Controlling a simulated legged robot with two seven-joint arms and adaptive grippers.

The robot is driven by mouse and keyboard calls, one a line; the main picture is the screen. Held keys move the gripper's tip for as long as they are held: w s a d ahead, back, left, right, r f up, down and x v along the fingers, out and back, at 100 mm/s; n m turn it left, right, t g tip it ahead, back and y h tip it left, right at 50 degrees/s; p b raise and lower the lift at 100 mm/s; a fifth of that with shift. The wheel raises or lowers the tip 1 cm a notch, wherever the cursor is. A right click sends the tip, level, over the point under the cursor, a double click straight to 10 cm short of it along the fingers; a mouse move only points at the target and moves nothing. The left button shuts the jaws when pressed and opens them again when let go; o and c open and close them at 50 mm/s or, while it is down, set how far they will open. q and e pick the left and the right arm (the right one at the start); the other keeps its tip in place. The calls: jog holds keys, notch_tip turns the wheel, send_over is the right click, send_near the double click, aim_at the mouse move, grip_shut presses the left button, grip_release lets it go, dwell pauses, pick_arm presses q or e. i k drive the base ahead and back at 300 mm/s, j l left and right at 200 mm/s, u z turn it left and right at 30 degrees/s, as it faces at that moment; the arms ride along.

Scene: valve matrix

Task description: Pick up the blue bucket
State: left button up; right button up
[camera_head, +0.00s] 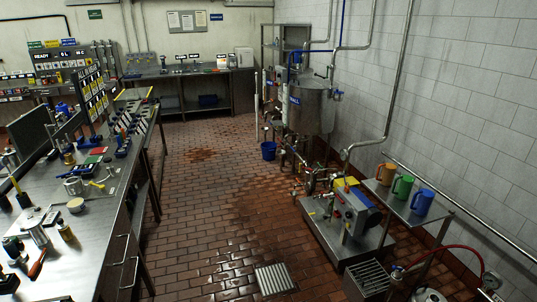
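The blue bucket (268,151) stands upright on the brown tiled floor, near the middle of the head view. It is small in the picture and some distance away. It sits just left of the pipes and legs under the steel tank (311,108). Its handle cannot be made out. Neither of my grippers is in view.
A long steel workbench (105,215) full of tools and parts runs along the left. A pump unit (345,215) and a shelf (408,207) with orange, green and blue jugs stand at the right. The tiled aisle between them is open, with a floor drain (274,279).

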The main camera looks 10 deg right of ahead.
aim_at(268, 149)
jog(key=i, duration=5.7)
jog(key=i+j+z, duration=0.1)
jog(key=i, duration=0.6)
jog(key=i+j, duration=0.1)
jog(key=i, duration=0.55)
jog(key=z, duration=0.05)
